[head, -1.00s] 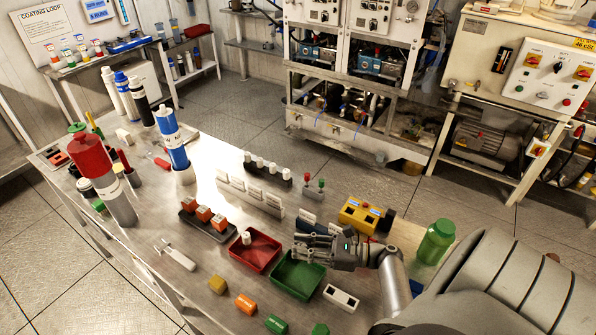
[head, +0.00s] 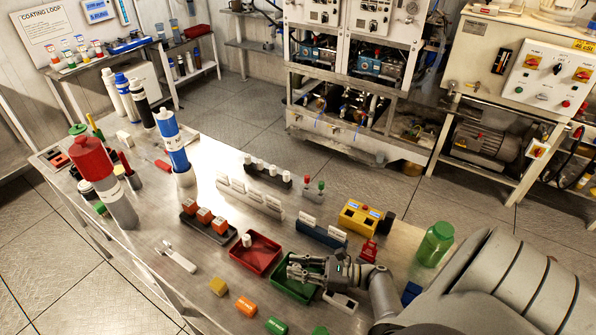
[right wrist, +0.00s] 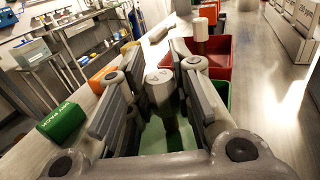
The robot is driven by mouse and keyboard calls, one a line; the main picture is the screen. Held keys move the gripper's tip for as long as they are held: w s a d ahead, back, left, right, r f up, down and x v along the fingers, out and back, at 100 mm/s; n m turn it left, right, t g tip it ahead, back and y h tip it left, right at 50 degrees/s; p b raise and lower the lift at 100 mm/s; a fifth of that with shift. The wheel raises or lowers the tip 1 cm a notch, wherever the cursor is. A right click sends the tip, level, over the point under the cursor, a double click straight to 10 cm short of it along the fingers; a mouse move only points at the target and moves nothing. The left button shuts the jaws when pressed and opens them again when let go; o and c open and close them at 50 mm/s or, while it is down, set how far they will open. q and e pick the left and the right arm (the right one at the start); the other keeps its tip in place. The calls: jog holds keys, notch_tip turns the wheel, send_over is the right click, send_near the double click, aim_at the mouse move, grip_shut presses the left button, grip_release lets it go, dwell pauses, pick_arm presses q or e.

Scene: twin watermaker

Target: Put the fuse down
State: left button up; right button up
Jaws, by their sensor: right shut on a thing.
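My right gripper (head: 298,270) is over the green tray (head: 284,293) on the metal bench. In the right wrist view, its fingers (right wrist: 160,78) are shut around a pale fuse (right wrist: 160,88) with a round top, which stands roughly upright between them. The green tray (right wrist: 152,137) shows below the fuse; I cannot tell whether the fuse touches its floor. In the head view the fuse is hidden by the hand. The red tray (head: 268,262) beside it holds another white fuse (head: 247,240). My left gripper is out of view.
A blue rack (head: 320,236) with white pieces and a yellow tester (head: 360,217) stand behind the hand. A green bottle (head: 435,243) is to the right. Orange and green blocks (head: 246,306) lie along the front edge. A row of white fuses (head: 268,170) stands farther back.

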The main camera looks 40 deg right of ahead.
jog(key=shift+f, duration=0.15)
jog(key=o, duration=0.9)
jog(key=shift+o, duration=0.2)
jog(key=shift+s+d, duration=0.2)
jog(key=shift+s, duration=0.05)
jog(key=b+v, duration=0.4)
jog(key=v, duration=0.6)
jog(key=shift+s+d, duration=0.4)
jog(key=shift+s, duration=0.15)
